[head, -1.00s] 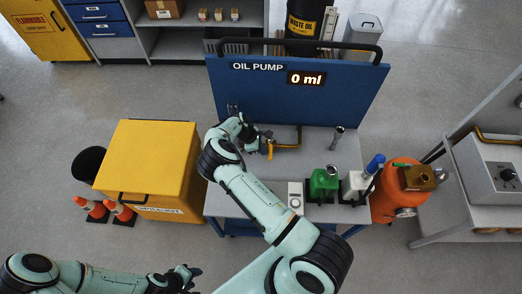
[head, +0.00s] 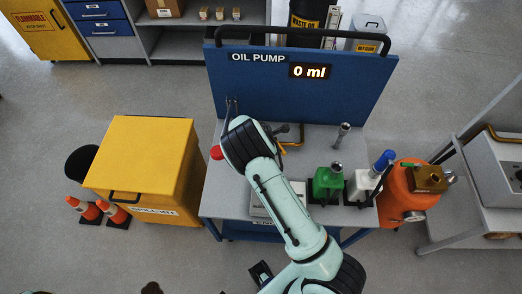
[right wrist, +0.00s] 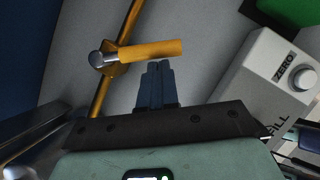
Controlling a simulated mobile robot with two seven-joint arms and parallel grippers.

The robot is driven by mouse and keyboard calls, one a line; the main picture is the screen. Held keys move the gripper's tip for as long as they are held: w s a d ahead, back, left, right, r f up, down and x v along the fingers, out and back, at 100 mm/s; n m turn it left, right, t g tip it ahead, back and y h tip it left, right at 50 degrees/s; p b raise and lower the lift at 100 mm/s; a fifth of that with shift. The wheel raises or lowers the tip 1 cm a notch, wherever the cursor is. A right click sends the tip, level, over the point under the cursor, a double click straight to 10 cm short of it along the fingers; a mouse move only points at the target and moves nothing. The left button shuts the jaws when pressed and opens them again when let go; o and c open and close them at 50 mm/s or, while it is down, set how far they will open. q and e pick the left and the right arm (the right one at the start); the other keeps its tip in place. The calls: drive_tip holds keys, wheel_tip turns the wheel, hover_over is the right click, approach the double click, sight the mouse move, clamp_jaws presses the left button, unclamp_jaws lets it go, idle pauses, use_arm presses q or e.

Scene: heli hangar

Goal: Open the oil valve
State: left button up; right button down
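The oil valve's yellow lever handle (right wrist: 150,52) shows in the right wrist view, lying nearly level across a yellow pipe (right wrist: 107,85) with a silver bolt end at its left. My right gripper (right wrist: 156,68) is shut and empty, its dark fingertips close below the handle; contact cannot be told. In the head view the yellow pipe (head: 301,136) lies on the bench below the blue panel marked OIL PUMP (head: 290,95), whose display reads 0 ml. My right arm covers part of the bench there. I cannot clearly make out my left gripper at the bottom edge.
A white box marked ZERO (right wrist: 270,80) stands right of the gripper. A red knob (head: 216,152) is beside my arm. A yellow spill kit (head: 146,165) stands left.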

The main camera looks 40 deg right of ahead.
drive_tip(key=d+n, duration=0.1)
drive_tip(key=s+d+n+t+b, duration=0.1)
drive_tip(key=n, duration=0.1)
drive_tip(key=shift+s+d+n+t, duration=0.15)
drive_tip(key=shift+d+n+t, duration=0.15)
drive_tip(key=shift+w+d+r+n+t+y+p, duration=0.1)
drive_tip(key=shift+d+n+t+y+p, duration=0.3)
drive_tip(key=shift+d+n, duration=0.65)
drive_tip(key=shift+w+d+f+n+t+y+p, duration=0.1)
drive_tip(key=shift+d+n+t+y+p, duration=0.15)
drive_tip(key=shift+d+n+t, duration=0.75)
drive_tip(key=shift+w+d+r+n+y+p, duration=0.1)
drive_tip(key=shift+d+n+y+p, duration=0.25)
drive_tip(key=shift+n, duration=1.3)
drive_tip(key=shift+d, duration=0.15)
